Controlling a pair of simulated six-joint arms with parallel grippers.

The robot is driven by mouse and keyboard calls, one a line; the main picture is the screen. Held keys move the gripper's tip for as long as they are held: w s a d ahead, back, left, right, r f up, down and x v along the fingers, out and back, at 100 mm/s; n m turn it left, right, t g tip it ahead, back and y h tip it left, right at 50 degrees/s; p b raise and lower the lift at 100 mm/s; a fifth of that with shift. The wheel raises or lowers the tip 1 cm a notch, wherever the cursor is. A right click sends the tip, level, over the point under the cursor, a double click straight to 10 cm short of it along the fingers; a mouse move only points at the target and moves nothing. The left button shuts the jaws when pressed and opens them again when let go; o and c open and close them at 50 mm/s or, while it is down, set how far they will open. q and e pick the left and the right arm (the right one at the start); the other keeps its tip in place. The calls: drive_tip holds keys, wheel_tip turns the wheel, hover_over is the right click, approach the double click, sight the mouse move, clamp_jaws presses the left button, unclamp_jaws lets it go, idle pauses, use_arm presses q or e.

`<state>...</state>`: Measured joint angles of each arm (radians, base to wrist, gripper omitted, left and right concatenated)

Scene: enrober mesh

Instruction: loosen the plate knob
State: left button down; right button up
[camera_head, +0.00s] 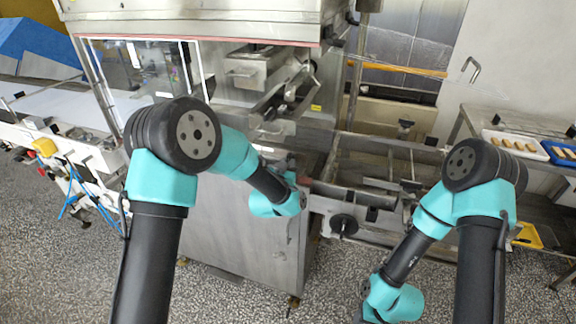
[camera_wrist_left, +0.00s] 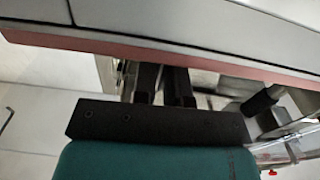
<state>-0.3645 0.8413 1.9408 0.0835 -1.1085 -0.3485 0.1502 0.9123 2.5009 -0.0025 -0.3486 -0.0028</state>
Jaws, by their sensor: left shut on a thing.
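My left arm reaches to the front of the steel machine, and its gripper (camera_head: 303,179) is at the upper right edge of the front cabinet. In the left wrist view the two dark fingers (camera_wrist_left: 163,82) point in under a red-edged panel. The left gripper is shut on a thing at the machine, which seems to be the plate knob. The knob itself is hidden by the fingers and wrist, so its turn cannot be told. My right arm hangs at the lower right, apart from the machine; its gripper does not show.
A black handwheel (camera_head: 343,225) sticks out right of the cabinet (camera_head: 230,235). A red-edged panel (camera_wrist_left: 200,55) runs close above the left fingers. A dark cylinder (camera_wrist_left: 262,102) is to their right. A white tray (camera_head: 515,146) and a blue tray (camera_head: 562,152) stand at the far right.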

use_arm(q)
drive_tip(key=c, duration=1.2)
unclamp_jaws()
drive_tip(key=shift+o, duration=0.2)
drive_tip(key=shift+s, duration=0.1)
drive_tip(key=v, duration=1.7)
drive_tip(key=s+a+f+n+g+y, duration=0.1)
drive_tip(key=s+a+f+g, duration=0.3)
drive_tip(key=f, duration=0.4)
drive_tip(key=s+a+f+n+g, duration=0.1)
drive_tip(key=s+a+f+g, duration=0.25)
drive_tip(key=f, duration=0.55)
drive_tip(key=s+a+f+n+g+y, duration=0.1)
drive_tip(key=s+a+f+n+g, duration=0.15)
drive_tip(key=a+f+g, duration=0.4)
drive_tip(key=s+a+f+g, duration=0.1)
drive_tip(key=s+f+g, duration=0.1)
drive_tip(key=s+f, duration=0.5)
drive_tip(key=s, duration=0.3)
drive_tip(key=shift+a+n, duration=0.15)
drive_tip(key=shift+n, duration=0.2)
drive_tip(key=shift+f, duration=0.1)
